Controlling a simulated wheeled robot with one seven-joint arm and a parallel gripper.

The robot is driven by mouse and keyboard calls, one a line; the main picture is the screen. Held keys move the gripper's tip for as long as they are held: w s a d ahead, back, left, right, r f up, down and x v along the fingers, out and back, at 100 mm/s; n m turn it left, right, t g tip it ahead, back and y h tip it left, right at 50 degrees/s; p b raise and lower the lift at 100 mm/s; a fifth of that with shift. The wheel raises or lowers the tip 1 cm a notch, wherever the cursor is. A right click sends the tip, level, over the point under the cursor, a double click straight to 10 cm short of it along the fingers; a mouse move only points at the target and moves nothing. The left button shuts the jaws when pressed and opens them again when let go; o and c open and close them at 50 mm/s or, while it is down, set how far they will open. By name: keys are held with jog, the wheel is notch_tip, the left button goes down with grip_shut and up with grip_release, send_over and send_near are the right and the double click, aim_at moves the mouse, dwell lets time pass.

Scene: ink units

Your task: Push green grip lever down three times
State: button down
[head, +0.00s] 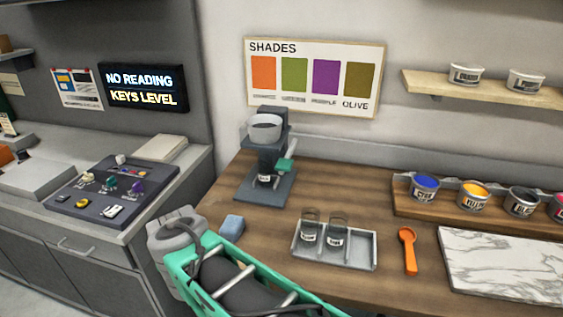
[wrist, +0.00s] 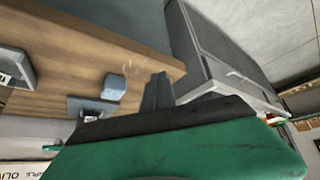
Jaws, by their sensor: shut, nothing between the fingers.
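The dark grey ink machine (head: 268,150) stands at the back left of the wooden counter, with a pale round cup (head: 264,126) on top. Its green grip lever (head: 287,165) sticks out on the right side of the machine. In the wrist view, the machine's dark base (wrist: 88,106) shows partly, and a small green piece at the left may be the lever, but I cannot tell. My gripper (wrist: 160,77) is shut and empty, with its dark fingers over the counter's edge. In the head view my own arm hides the fingers. They appear apart from the lever.
A blue sponge (head: 232,227) lies in front of the machine. A metal tray (head: 355,260) holds two glass jars. An orange scoop (head: 408,250), marble slab (head: 500,265) and paint rack (head: 408,200) are at the right. A control panel (head: 90,208) sits on the left cabinet.

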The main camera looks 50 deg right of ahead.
jog(key=s+d+r+m+h, duration=0.1)
jog(key=d+r+m+h, duration=0.3)
jog(key=d, duration=0.9)
jog(key=s+d+r+m+h, duration=0.2)
jog(key=d+r+m+h, duration=0.3)
jog(key=d+r, duration=0.5)
jog(key=d+h, duration=0.2)
jog(key=d, duration=0.1)
jog(key=shift+s+d, duration=0.3)
jog(key=p, duration=0.3)
send_over(282, 168)
notch_tip(282, 168, down, 2)
jog(key=shift+f, duration=0.1)
notch_tip(282, 168, down, 4)
jog(key=shift+r+p, duration=0.2)
jog(key=shift+p, duration=0.25)
jog(key=shift+f, duration=0.35)
